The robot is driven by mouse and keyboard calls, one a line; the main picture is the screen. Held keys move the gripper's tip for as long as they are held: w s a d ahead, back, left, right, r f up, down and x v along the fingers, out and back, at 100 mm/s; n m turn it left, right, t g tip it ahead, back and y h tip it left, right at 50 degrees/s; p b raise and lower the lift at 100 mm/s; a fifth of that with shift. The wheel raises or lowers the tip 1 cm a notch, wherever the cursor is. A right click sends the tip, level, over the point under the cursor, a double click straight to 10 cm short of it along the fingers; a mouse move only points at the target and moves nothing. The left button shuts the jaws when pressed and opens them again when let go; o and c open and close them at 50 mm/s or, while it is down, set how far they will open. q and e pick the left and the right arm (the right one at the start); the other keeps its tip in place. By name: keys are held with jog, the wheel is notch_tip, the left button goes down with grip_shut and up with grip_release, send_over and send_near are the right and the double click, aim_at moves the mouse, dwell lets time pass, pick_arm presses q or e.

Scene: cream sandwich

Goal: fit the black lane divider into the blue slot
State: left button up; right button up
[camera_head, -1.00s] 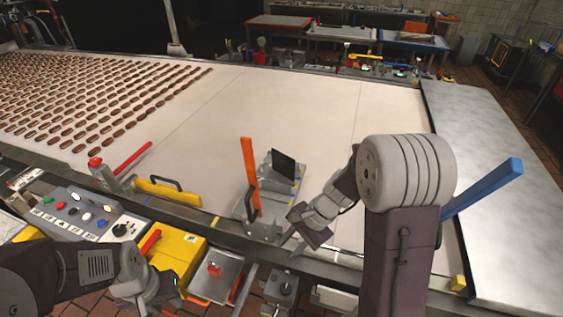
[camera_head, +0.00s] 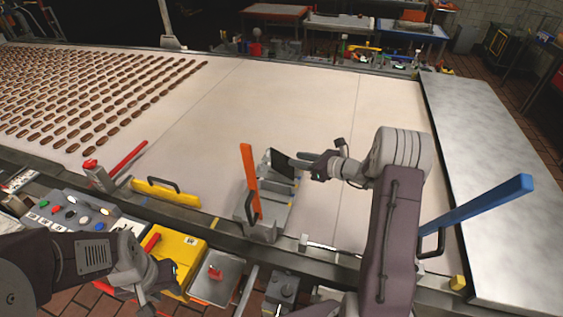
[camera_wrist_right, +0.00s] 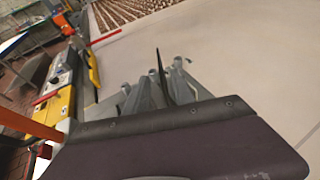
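The black lane divider (camera_head: 282,164) stands as a thin dark plate on a grey fixture (camera_head: 284,218) beside an orange bar (camera_head: 249,178). My right gripper (camera_head: 303,169) is at the plate's right side in the head view. In the right wrist view the divider (camera_wrist_right: 162,76) shows nearly edge-on, beyond my dark hand. The hand hides the fingers' closing, so I cannot tell whether they grip it. A long blue bar (camera_head: 485,205) slants up at the right; no blue slot is clearly distinguishable. My left gripper (camera_head: 168,276) hangs by the yellow box, its finger state unclear.
Rows of brown bars (camera_head: 95,95) cover the left of the pale belt (camera_head: 300,105); its middle is clear. A yellow block with a handle (camera_head: 166,192) and a red bar (camera_head: 128,158) lie along the near edge. A metal table (camera_head: 495,150) adjoins at right.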

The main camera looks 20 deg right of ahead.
aim_at(283, 154)
jog(key=x, duration=0.3)
jog(key=shift+a+p, duration=0.1)
jog(key=shift+p, duration=0.2)
jog(key=p+x, duration=0.2)
jog(key=x, duration=0.2)
jog(key=shift+w, duration=0.2)
jog(key=shift+w+a+f, duration=0.2)
jog(key=shift+w+f, duration=0.05)
jog(key=shift+w, duration=0.1)
jog(key=shift+s, duration=0.1)
grip_shut()
dwell(0.4)
